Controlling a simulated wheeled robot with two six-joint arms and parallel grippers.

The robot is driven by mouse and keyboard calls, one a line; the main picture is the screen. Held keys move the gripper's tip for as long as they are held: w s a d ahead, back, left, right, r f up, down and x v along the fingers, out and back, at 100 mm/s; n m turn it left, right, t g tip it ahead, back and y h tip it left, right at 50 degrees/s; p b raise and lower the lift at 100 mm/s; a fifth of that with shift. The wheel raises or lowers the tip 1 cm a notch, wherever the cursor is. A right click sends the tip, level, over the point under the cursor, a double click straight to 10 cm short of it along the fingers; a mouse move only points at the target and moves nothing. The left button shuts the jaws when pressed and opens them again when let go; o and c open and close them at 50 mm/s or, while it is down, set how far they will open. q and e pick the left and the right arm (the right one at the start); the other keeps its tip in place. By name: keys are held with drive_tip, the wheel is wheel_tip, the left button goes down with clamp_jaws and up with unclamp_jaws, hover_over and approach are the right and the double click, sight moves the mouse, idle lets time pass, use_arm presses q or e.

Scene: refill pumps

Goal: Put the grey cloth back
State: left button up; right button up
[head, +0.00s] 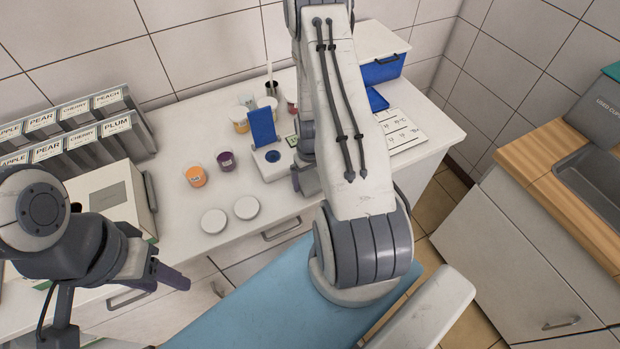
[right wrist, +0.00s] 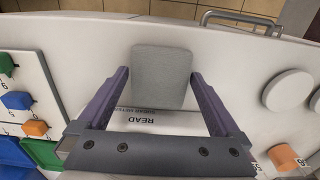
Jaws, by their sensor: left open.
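A grey, rounded rectangular piece that looks like the folded grey cloth (right wrist: 162,77) shows in the right wrist view, on the white counter in front of a white strip marked READ. My right gripper (right wrist: 160,72) is open, its two purple fingertips apart on either side of the cloth's outline. I cannot tell its height above the cloth. In the head view my right arm hides the cloth and most of that gripper. My left gripper (head: 168,277) is open and empty over the counter's front edge, at the left.
An orange jar (head: 195,176), a purple jar (head: 226,161) and two white lids (head: 214,221) stand on the counter left of my right arm. A blue stand (head: 262,128) is close to that arm. A labelled rack (head: 75,135) is at the left, a blue bin (head: 381,70) behind.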

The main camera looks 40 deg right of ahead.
sight(310, 181)
drive_tip(key=shift+r, duration=0.25)
drive_tip(key=shift+w+r, duration=0.1)
drive_tip(key=shift+r, duration=0.1)
wheel_tip(310, 181, up, 11)
drive_tip(key=b, duration=0.3)
drive_tip(key=w+a+r+n, duration=0.1)
drive_tip(key=a+r+n, duration=0.1)
drive_tip(key=a+r, duration=0.6)
drive_tip(key=s+a+r+n, duration=0.1)
drive_tip(key=s+a+n, duration=0.1)
drive_tip(key=a, duration=0.5)
drive_tip(key=s+a+r+n, duration=0.1)
drive_tip(key=a+r, duration=0.1)
drive_tip(key=a, duration=0.4)
drive_tip(key=s+a+r+n, duration=0.2)
drive_tip(key=s+a, duration=0.3)
drive_tip(key=s, duration=0.2)
drive_tip(key=s+a+r+n+y, duration=0.1)
drive_tip(key=s+a+r+n, duration=0.1)
drive_tip(key=s, duration=0.5)
drive_tip(key=a+r, duration=0.1)
drive_tip(key=a, duration=0.1)
drive_tip(key=shift+a+n, duration=0.4)
drive_tip(key=shift+s, duration=0.1)
